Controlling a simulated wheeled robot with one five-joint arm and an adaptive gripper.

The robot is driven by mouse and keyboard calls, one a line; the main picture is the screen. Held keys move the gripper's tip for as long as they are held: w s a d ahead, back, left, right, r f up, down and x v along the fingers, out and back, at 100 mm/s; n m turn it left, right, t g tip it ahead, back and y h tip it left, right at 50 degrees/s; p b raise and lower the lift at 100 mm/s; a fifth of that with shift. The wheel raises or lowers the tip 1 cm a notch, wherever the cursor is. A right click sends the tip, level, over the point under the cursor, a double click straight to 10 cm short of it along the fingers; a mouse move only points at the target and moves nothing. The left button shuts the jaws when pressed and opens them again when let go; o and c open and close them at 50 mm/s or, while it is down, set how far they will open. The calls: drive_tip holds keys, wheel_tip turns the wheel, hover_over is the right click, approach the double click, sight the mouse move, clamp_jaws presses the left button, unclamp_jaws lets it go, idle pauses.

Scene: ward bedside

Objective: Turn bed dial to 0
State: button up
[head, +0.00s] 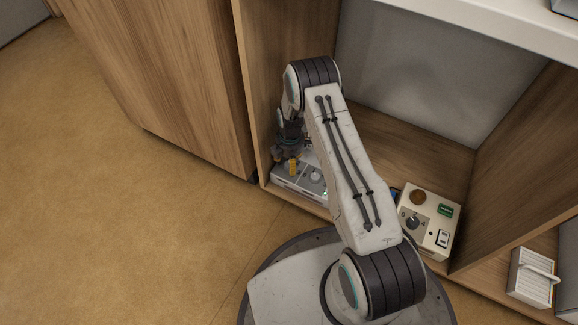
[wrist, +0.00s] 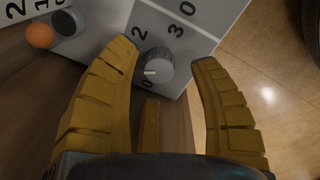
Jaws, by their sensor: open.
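A round grey dial (wrist: 159,66) on a light grey panel (wrist: 205,50) shows in the wrist view, ringed by numerals including 0, 2 and 3. Its short white mark lies on its left side, between the 2 above and the 0 below. My gripper (wrist: 165,57) is open, with one yellow finger on each side of the dial. I cannot tell whether either finger touches it. In the head view my gripper (head: 288,164) is at the grey panel (head: 286,184) low in the shelf, and my arm hides part of that panel.
An orange knob (wrist: 40,36) is left of the dial. A beige box (head: 436,236) with its own numbered dial (head: 412,222) stands to the right of my arm. A white slatted box (head: 530,280) is farther right. Wooden shelf walls and a white top enclose the space.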

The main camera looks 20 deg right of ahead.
drive_tip(key=shift+f+b, duration=0.45)
drive_tip(key=shift+f, duration=0.85)
drive_tip(key=shift+o, duration=0.3)
clamp_jaws()
